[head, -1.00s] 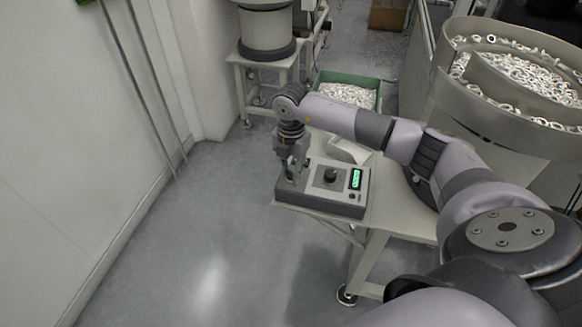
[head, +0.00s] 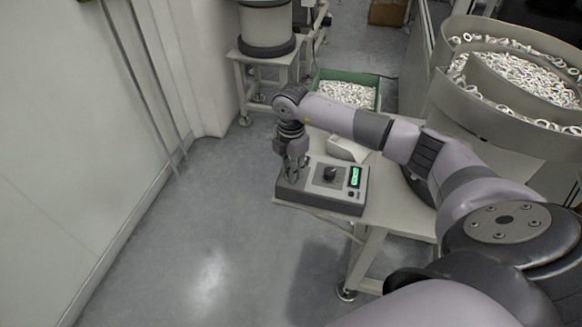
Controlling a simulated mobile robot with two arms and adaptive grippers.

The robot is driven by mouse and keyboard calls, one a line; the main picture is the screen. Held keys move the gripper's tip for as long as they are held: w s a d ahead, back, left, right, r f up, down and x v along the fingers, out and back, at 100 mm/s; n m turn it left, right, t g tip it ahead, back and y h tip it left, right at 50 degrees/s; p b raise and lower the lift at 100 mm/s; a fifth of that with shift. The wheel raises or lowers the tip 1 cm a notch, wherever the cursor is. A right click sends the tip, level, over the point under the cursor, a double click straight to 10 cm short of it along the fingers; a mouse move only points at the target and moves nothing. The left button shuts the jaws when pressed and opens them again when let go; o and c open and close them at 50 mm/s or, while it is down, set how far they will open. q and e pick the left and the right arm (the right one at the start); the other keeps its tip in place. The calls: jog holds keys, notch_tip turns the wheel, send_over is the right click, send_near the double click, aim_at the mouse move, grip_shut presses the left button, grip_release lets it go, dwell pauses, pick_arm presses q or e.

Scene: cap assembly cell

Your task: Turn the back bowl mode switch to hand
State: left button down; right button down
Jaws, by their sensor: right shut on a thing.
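A grey control box (head: 338,207) sits on the front left corner of a pale table in the head view. It has a black round knob (head: 330,174) and a green lit display (head: 355,177) on its top panel. My right gripper (head: 293,178) points down over the left end of the box, left of the knob. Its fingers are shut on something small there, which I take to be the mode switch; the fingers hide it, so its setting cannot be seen. My left gripper is not in view.
A large bowl (head: 445,98) full of white rings stands at the right behind my arm. A green bin (head: 347,75) of similar parts is on the floor behind the table (head: 398,222). A wall runs along the left; the floor between is clear.

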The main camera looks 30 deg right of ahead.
jog(key=c, duration=1.3)
grip_release()
notch_tip(320, 180, up, 12)
jog(key=shift+r, duration=0.1)
